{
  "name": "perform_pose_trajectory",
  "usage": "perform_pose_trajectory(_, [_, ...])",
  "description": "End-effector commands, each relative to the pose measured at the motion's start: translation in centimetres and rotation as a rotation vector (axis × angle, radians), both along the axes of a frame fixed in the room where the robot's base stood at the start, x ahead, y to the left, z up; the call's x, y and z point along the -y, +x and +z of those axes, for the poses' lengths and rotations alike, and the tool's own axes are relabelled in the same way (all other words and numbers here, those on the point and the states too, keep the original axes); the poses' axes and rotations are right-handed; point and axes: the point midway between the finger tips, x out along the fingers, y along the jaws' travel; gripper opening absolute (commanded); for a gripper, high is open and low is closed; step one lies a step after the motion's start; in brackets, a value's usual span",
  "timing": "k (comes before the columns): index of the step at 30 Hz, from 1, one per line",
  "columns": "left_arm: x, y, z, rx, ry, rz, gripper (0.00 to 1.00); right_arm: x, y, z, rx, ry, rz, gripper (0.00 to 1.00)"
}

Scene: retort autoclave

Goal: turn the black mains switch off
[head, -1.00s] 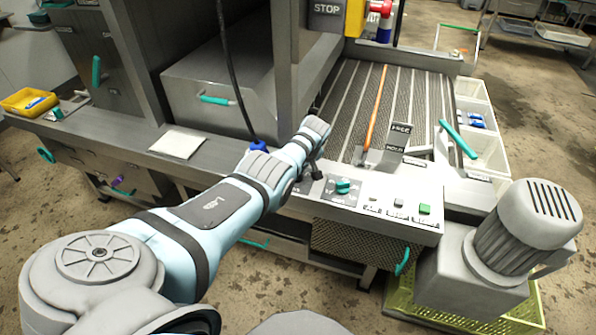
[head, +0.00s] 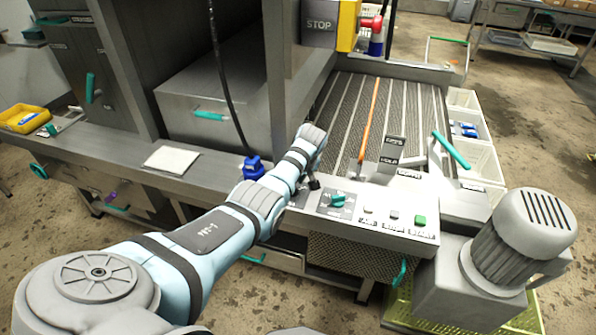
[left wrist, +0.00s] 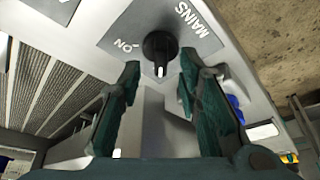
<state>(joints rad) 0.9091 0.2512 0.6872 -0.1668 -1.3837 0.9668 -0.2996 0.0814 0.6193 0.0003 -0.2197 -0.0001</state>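The black mains switch (left wrist: 158,46) is a round knob with a white mark, on a grey plate (left wrist: 186,24) lettered MAINS and ON in the left wrist view. The white mark points to the bottom of that picture, with ON to its left. My left gripper (left wrist: 161,62) is open, one finger on each side of the knob, with visible gaps. Contact is not visible. In the head view my left gripper (head: 314,181) is over the console's left end, where my arm mostly hides the switch.
A teal selector knob (head: 338,200) sits just right of my gripper on the console, with a green button (head: 420,220) further right. A blue part (head: 253,168) stands behind my forearm. A grey motor (head: 525,240) stands at the right.

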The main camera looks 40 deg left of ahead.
Motion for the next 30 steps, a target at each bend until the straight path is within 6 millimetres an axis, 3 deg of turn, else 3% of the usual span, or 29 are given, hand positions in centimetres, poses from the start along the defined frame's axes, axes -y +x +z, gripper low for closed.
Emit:
perform_pose_trajectory(6, [2.2, -1.0, 5.5, 0.002, -0.002, -0.002, 0.32, -0.1, 0.0, 0.0, 0.0, 0.001, 0.0, 0.0])
perform_pose_trajectory(12, [3.2, -1.6, 8.4, -0.003, -0.001, 0.001, 0.32, -0.1, 0.0, 0.0, 0.0, 0.001, 0.0, 0.0])
perform_pose_trajectory(27, [3.3, -1.6, 8.6, -0.003, -0.002, 0.001, 0.32, -0.1, 0.0, 0.0, 0.0, 0.002, 0.0, 0.0])
perform_pose_trajectory(30, [3.5, -2.1, 7.7, -0.011, 0.002, -0.025, 0.32, -0.2, 0.0, 0.0, 0.0, 0.002, 0.0, 0.0])
